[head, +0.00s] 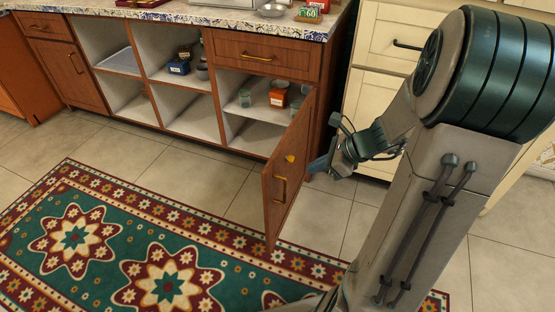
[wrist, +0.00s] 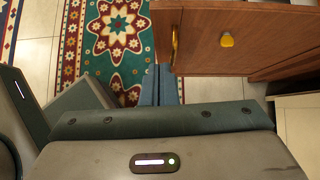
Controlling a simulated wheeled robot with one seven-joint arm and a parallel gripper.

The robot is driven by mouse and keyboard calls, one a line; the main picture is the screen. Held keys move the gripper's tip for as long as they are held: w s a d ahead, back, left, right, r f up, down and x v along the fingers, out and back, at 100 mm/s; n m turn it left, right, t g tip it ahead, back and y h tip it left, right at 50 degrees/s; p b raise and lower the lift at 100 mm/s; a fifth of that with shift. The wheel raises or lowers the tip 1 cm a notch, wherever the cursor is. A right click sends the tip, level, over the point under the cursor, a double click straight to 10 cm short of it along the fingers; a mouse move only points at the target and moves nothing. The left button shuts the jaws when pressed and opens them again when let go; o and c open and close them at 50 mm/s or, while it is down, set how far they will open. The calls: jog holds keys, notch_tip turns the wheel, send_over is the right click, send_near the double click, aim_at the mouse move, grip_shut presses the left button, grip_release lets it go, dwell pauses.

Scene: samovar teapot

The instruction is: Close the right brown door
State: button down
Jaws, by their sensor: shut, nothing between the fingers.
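The right brown door (head: 288,170) of the cabinet stands wide open, swung out over the floor. Its metal handle (head: 281,191) and a small yellow piece (head: 290,158) show on its face. My gripper (head: 315,165) is shut and empty, just right of the door in the head view, on the side with the handle. In the wrist view, the door (wrist: 205,50) fills the upper right, with its handle (wrist: 174,44) just beyond my gripper's fingertips (wrist: 168,70). I cannot tell whether the fingers touch the door.
The open shelves (head: 250,115) hold several small boxes and jars. A left brown door (head: 75,70) is closed. A patterned rug (head: 150,240) lies in front. Cream drawers (head: 385,75) stand to the right, behind my arm. The tiled floor (head: 190,160) between rug and cabinet is clear.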

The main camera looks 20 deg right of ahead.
jog(key=shift+m, duration=0.4)
jog(key=shift+w+a+f+b, duration=0.85)
jog(key=shift+w+a+f, duration=0.35)
jog(key=shift+a, duration=0.15)
jog(key=shift+w+a+f+b, duration=0.9)
jog(key=shift+w+a+f, duration=0.2)
jog(key=shift+a, duration=0.3)
jog(key=shift+w+a+f+b, duration=0.85)
jog(key=shift+w+a+f, duration=0.25)
jog(key=shift+w+a, duration=0.2)
